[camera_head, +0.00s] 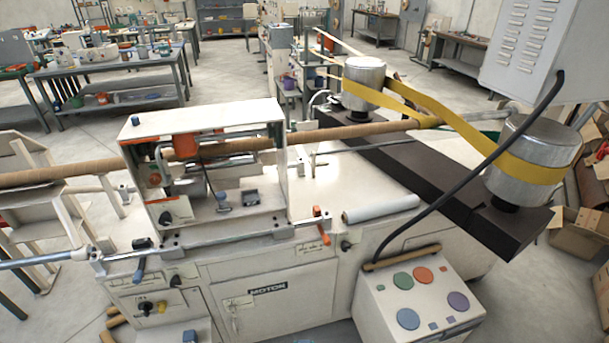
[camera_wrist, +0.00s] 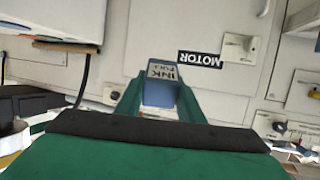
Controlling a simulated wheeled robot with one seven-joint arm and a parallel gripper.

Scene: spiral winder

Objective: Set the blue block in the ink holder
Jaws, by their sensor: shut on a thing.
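In the wrist view my gripper (camera_wrist: 160,88) has green fingers on both sides of a blue block (camera_wrist: 159,97). It is shut on the block. The block's pale end carries dark lettering that reads INK, upside down, with a second line I cannot read. The block is held in front of the machine's pale front panel; its gap to the panel is unclear. My gripper is not clearly visible in the head view. I cannot identify the ink holder for certain. An open-fronted white housing (camera_head: 131,131) on the machine holds orange and metal parts and small grey-blue pieces.
The MOTOR label (camera_head: 268,288) is on the machine's front panel and also shows in the wrist view (camera_wrist: 199,59). A control box (camera_head: 372,292) with coloured discs stands at right, with a black cable above it. A white roll (camera_head: 381,208) and orange-ended lever (camera_head: 318,225) are on the machine top.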

